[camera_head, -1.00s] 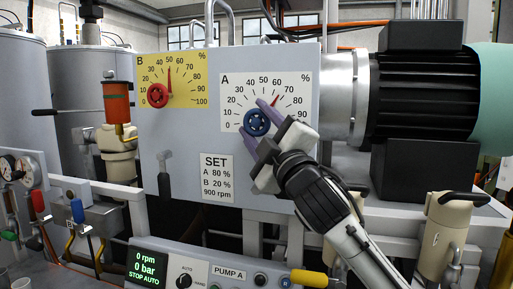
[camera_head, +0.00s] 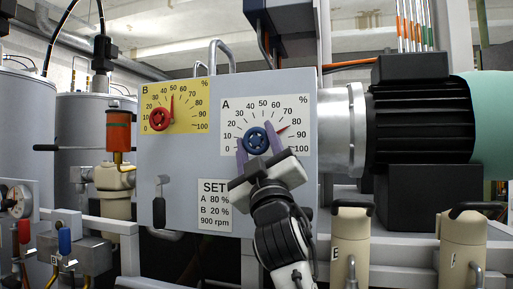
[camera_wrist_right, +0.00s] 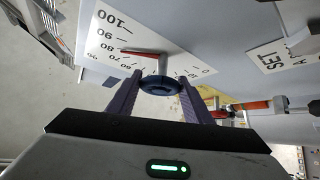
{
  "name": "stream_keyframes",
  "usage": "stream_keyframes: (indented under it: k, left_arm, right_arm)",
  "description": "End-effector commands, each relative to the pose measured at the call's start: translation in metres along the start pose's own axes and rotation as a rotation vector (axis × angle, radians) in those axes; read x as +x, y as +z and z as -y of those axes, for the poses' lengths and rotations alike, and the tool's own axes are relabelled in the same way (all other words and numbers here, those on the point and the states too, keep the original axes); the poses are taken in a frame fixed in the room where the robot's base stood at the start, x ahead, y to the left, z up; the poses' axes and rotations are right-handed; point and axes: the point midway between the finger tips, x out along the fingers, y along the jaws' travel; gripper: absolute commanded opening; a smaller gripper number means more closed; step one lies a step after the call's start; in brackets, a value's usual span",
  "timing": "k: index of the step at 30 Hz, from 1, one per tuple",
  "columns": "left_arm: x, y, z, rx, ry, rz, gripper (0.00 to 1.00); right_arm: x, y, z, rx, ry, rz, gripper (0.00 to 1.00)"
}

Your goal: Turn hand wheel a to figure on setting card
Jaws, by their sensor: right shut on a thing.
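Hand wheel A (camera_head: 256,141) is a blue knob on a white dial plate (camera_head: 228,105) marked 0 to 100 %. Its red pointer (camera_head: 281,130) stands at about 80, and the right wrist view also shows the pointer (camera_wrist_right: 142,52) aimed at the 80 mark. The setting card (camera_head: 214,205) reads A 80 %, B 20 %, 900 rpm. My right gripper (camera_head: 255,146) comes from below with its purple fingers on either side of the wheel, shut on it. The wheel (camera_wrist_right: 160,84) sits between the fingertips in the wrist view. My left gripper is out of view.
Red hand wheel B (camera_head: 159,119) sits on a yellow dial (camera_head: 200,91) to the left, its pointer near 50. A dark lever (camera_head: 159,202) is below it. A motor (camera_head: 420,110) stands at the right, above beige cylinders with black handles (camera_head: 350,245).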

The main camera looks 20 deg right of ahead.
Motion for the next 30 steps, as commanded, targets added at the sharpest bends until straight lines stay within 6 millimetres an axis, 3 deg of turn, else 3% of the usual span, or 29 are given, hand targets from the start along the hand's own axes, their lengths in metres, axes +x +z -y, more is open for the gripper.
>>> stream_keyframes:
  k: [8, 9, 12, 23, 30]
  left_arm:
    - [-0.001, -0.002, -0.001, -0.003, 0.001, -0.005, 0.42]
    - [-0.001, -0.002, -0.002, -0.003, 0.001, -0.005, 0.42]
    - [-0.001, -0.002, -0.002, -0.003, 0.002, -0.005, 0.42]
    - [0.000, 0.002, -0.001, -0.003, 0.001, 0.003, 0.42]
    - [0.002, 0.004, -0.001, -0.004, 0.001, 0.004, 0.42]
  right_arm:
    - [0.000, 0.001, 0.002, -0.001, -0.003, 0.002, 0.23]
    - [0.000, 0.001, 0.002, -0.001, -0.003, 0.002, 0.47]
    - [0.000, 0.001, 0.001, -0.001, -0.002, 0.002, 0.64]
    - [-0.004, 0.001, 0.001, -0.001, -0.002, 0.001, 0.64]
    - [-0.042, 0.002, 0.002, 0.001, -0.003, 0.002, 0.64]
